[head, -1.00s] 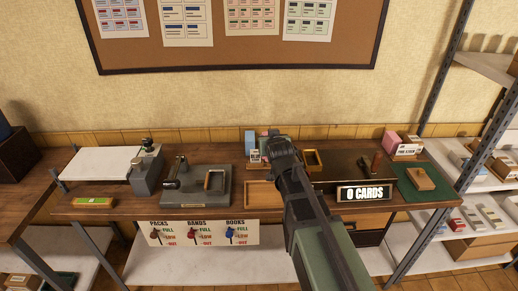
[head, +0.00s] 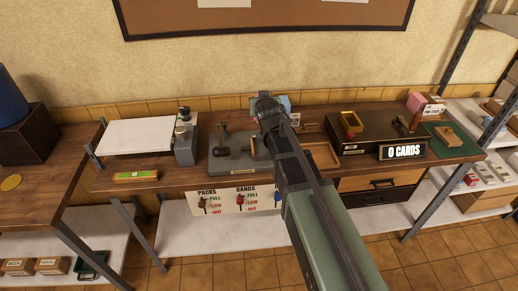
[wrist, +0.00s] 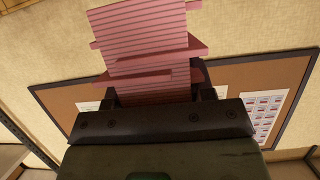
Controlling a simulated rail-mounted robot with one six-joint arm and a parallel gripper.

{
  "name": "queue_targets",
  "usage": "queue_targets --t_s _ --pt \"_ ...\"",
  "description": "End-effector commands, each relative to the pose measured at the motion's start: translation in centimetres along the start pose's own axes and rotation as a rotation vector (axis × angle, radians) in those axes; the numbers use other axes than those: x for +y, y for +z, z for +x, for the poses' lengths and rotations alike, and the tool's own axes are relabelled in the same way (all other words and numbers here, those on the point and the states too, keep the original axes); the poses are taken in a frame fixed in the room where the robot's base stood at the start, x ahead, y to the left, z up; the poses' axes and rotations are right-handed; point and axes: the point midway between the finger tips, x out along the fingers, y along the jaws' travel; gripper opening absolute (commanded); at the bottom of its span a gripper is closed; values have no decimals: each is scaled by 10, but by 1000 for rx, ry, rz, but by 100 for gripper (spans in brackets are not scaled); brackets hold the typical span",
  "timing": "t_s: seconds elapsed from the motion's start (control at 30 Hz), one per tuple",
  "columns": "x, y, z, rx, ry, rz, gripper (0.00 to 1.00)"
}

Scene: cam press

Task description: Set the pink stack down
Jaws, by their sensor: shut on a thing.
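The pink stack (wrist: 145,50) shows in the wrist view as a pile of pink layered cards, with some layers sticking out unevenly at the sides. My gripper (wrist: 155,92) is shut on its near end. In the head view my gripper (head: 268,105) is over the back of the workbench, by the grey press (head: 230,165). My arm hides the stack there, and I cannot tell its height above the bench.
A white board (head: 138,136) and a grey device (head: 184,145) stand left of the press. A wooden tray (head: 322,155), a "0 CARDS" sign (head: 402,151) and a green mat (head: 462,142) are right.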

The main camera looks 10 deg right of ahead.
Motion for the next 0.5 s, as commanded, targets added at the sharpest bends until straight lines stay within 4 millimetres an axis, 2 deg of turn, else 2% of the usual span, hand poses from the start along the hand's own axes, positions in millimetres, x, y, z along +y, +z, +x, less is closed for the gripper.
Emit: queue_targets --t_s 0.03,0.2,0.3,0.4,0.5 --pt "0 32 13 0 0 0 20" --pt "0 86 36 0 0 0 20" --pt "0 111 46 0 0 0 20" --pt "0 120 50 0 0 0 20" --pt "0 117 48 0 0 0 20"
